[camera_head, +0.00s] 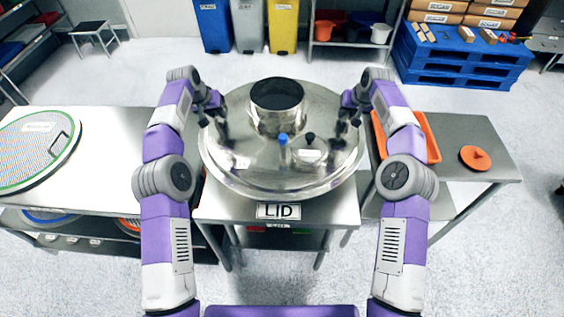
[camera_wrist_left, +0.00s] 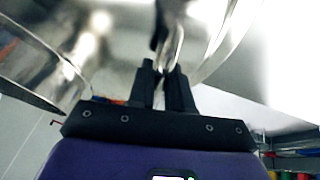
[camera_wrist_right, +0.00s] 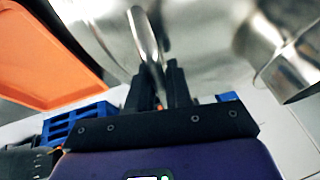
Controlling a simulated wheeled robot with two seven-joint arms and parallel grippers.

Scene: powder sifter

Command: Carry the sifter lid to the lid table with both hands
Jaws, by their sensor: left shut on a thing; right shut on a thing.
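The sifter lid (camera_head: 250,174) is a large round shiny metal dome with a dark-topped central neck (camera_head: 277,97) and a blue knob (camera_head: 283,139). It is at the lid table (camera_head: 335,214), which carries a "LID" sign (camera_head: 278,211); I cannot tell whether the rim touches the tabletop. My left gripper (camera_head: 217,112) is at the lid's left side, and its fingers (camera_wrist_left: 167,80) are shut on a metal handle. My right gripper (camera_head: 350,113) is at the right side, and its fingers (camera_wrist_right: 154,82) are shut on the other handle. The lid looks about level.
A right side table (camera_head: 475,130) holds an orange tray (camera_head: 428,140) and an orange disc (camera_head: 475,158). Bins, a shelf and a blue pallet (camera_head: 455,65) stand behind, with open floor between.

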